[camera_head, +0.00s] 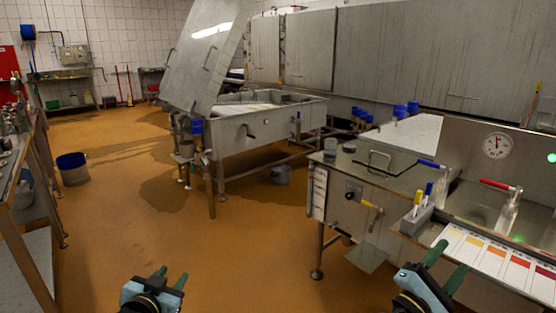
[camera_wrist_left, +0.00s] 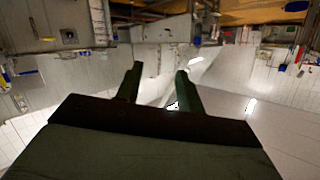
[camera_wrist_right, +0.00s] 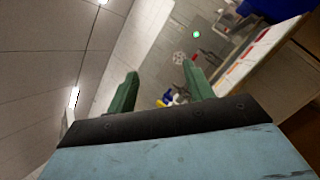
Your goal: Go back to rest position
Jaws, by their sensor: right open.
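My left gripper (camera_head: 170,276) is low in the head view, over the orange floor, apart from everything. Its two green fingers stand apart with nothing between them, and the left wrist view shows the same gap (camera_wrist_left: 157,88). My right gripper (camera_head: 445,268) is at the lower right of the head view, in front of the colour chart (camera_head: 490,257) on the metal bench. Its green fingers are spread and empty in the right wrist view (camera_wrist_right: 160,85). Whether the right fingers touch the bench edge cannot be told.
The metal bench (camera_head: 336,212) at right carries a marker holder (camera_head: 417,220), a gauge (camera_head: 497,146) and red-handled and blue-handled taps. A steel vat (camera_head: 265,125) with a raised lid stands further back. A table (camera_head: 22,185) and blue bucket (camera_head: 73,169) are at left. The middle floor is clear.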

